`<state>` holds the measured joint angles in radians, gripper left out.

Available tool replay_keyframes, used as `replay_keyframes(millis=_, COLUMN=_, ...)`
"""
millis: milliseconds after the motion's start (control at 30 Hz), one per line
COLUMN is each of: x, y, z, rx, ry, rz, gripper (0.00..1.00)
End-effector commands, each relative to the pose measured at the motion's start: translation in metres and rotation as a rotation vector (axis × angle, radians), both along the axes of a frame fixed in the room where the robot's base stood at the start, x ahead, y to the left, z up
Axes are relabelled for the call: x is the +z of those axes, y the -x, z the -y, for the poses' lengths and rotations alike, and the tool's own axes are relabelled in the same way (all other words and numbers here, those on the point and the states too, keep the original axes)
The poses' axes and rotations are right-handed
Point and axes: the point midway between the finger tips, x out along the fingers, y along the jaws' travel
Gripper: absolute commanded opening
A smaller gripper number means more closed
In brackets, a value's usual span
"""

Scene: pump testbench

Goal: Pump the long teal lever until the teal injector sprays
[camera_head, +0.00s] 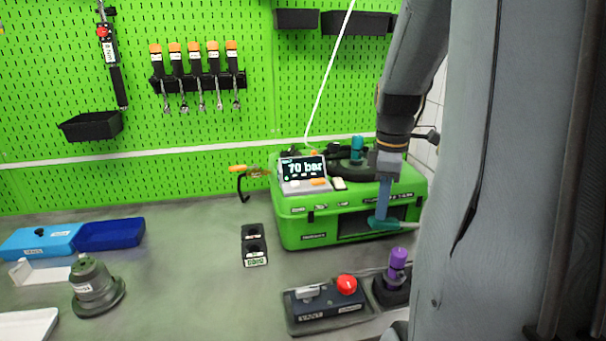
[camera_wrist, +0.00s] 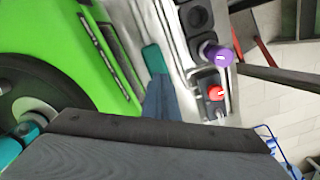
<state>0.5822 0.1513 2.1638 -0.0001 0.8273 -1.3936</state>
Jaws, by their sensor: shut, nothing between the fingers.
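The green pump testbench (camera_head: 300,230) stands on the bench, and its display (camera_head: 303,168) reads 70 bar. The teal injector (camera_head: 357,143) stands upright on top of it; I see no spray. The teal lever (camera_head: 378,224) shows low at the box's front, with a pale bar running right from it. Its teal end also shows in the wrist view (camera_wrist: 154,58). My gripper (camera_head: 383,214) is shut and points down, its blue-grey fingertips right at the lever; they also show in the wrist view (camera_wrist: 160,88). Whether they touch the lever I cannot tell.
A dark control box (camera_head: 325,302) with a red button (camera_head: 347,284) and a purple-topped part (camera_head: 398,262) stand in front of the testbench. A black double socket block (camera_head: 254,245) is left of it. Blue trays (camera_head: 110,234) lie far left.

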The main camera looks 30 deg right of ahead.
Motion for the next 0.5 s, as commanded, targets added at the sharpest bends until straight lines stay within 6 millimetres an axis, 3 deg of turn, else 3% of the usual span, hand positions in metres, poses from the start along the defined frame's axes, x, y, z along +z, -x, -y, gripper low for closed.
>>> replay_keyframes(millis=500, x=0.0072, y=0.0003, z=0.0000, rx=0.000, ry=0.001, rz=0.001, gripper=0.00)
